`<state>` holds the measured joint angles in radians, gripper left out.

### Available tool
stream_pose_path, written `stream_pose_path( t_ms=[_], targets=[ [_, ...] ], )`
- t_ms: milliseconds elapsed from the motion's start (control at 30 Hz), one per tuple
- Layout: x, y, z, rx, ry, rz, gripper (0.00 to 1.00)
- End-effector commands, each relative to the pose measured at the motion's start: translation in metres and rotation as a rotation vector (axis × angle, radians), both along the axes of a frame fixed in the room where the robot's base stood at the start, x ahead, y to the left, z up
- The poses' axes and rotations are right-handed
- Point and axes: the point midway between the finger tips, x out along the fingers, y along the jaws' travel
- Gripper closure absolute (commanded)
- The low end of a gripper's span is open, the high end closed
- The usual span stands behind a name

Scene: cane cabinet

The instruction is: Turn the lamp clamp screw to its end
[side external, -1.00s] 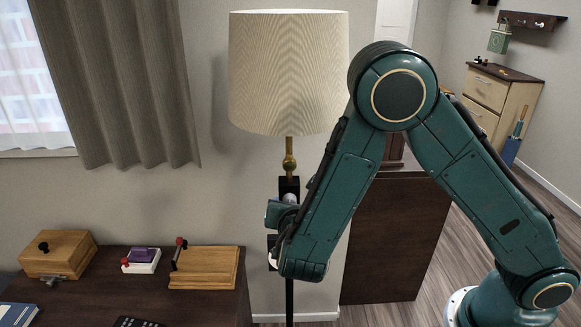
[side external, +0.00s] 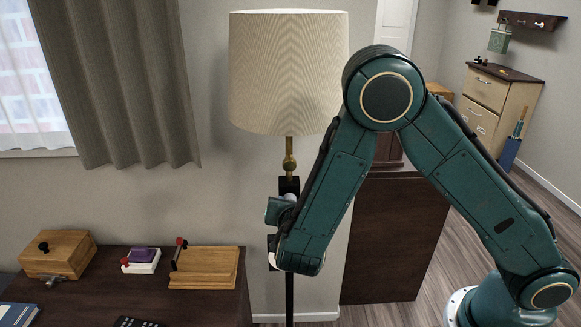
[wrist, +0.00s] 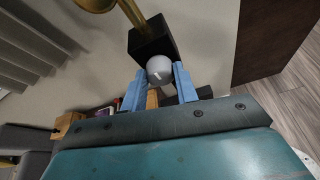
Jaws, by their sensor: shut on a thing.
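The floor lamp has a pale ribbed shade (side external: 289,75) and a brass stem (side external: 289,150). A black clamp block (side external: 289,186) sits on the lamp below the stem, and it also shows in the wrist view (wrist: 152,40). A round light-grey screw knob (wrist: 160,72) sticks out of the block toward the wrist camera, with a small pale mark on its face. My gripper (wrist: 159,70) has one blue finger on each side of the knob and is shut on it. In the side view my forearm and wrist hide most of the gripper and the knob.
A dark table at lower left holds a wooden box (side external: 58,252), a white and purple device (side external: 142,260) and a wooden board with a red-knobbed lever (side external: 205,268). A dark brown panel (side external: 393,240) stands behind my arm. A curtain (side external: 120,80) hangs at left.

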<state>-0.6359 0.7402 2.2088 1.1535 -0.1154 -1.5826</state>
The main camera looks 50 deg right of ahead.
Motion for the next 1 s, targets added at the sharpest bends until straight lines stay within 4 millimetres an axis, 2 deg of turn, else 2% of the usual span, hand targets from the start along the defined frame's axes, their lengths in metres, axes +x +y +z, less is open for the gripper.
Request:
stream_pose_path(
  t_ms=[367, 1000],
  targets=[
    [-0.0011, -0.001, -0.0003, 0.068, -0.067, -0.001, 0.93],
    [-0.0038, -0.0035, -0.0025, 0.368, -0.367, 0.0, 0.93]
  ],
)
